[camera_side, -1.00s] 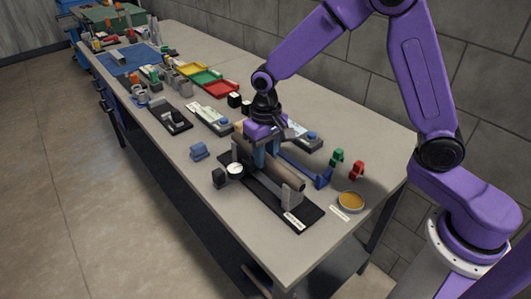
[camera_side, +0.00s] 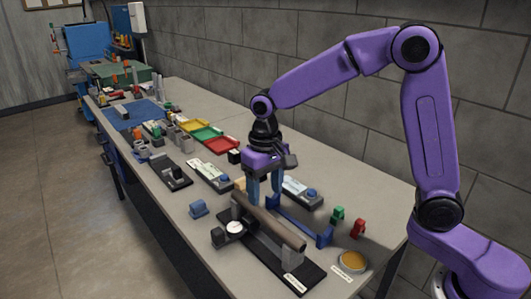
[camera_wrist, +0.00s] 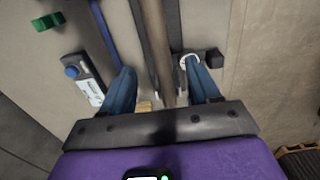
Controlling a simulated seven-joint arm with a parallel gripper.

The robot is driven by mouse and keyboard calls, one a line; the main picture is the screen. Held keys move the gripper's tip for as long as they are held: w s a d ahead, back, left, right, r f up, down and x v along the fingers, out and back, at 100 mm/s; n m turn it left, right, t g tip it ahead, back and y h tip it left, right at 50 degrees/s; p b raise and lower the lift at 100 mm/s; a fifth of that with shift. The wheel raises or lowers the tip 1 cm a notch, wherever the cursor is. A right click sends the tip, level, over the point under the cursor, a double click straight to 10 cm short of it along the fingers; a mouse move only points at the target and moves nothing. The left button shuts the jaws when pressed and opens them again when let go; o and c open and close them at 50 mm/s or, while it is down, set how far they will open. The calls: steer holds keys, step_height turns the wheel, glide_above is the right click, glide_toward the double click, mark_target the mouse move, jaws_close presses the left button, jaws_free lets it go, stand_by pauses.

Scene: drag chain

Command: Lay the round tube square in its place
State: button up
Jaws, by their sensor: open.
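The round tube (camera_side: 272,222) is brownish and lies along a black fixture (camera_side: 262,252). Its near end sits at a grey block (camera_side: 292,256). A round white-faced dial (camera_side: 234,227) stands at the fixture's left side. My gripper (camera_side: 265,196) is open, with its two blue fingers apart above the tube. In the wrist view my gripper (camera_wrist: 161,88) has one finger on each side of the tube (camera_wrist: 156,45), and nothing is pinched. The tube's far end is partly hidden, so I cannot tell exactly how it seats there.
A blue bar-like part (camera_side: 300,222) lies just right of the tube. A green piece (camera_side: 338,214), a red piece (camera_side: 358,228) and a round amber dish (camera_side: 352,262) are near the right edge. A blue block (camera_side: 198,209) is to the left. Coloured trays (camera_side: 206,134) are farther back.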

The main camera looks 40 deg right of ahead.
step_height(320, 180, up, 10)
stand_by(0.3)
steer(key=shift+f, duration=0.15)
steer(key=s+d+f+n, duration=0.3)
steer(key=s+n, duration=0.1)
steer(key=s, duration=0.5)
steer(key=s+d+f+n, duration=0.3)
steer(key=s+n, duration=0.1)
steer(key=s, duration=0.5)
steer(key=s+d+f+n, duration=0.3)
steer(key=s+n, duration=0.1)
steer(key=s, duration=0.5)
steer(key=shift+s+d+f+n, duration=0.15)
steer(key=shift+s+d+n, duration=0.15)
steer(key=shift+s+d, duration=0.05)
